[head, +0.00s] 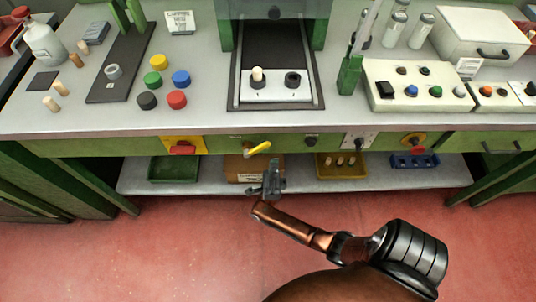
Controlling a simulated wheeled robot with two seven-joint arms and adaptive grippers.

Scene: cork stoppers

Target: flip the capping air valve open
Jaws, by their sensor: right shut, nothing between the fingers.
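A yellow valve lever (258,149) is on the green front panel of the bench, below the press bay. It slants, its right end higher than its left. I take it for the capping air valve; its label is too small to read. My right gripper (271,170) is shut and empty just below the lever, in front of the lower shelf. A small gap seems to lie between its tip and the lever, but I cannot tell the depth. My left gripper is out of view.
The front panel also has a red switch on a yellow plate (183,147), a black knob (311,141), a key plate (359,141) and another yellow-plated switch (413,141). A cardboard box (233,163) and trays sit on the shelf (215,186) behind my gripper.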

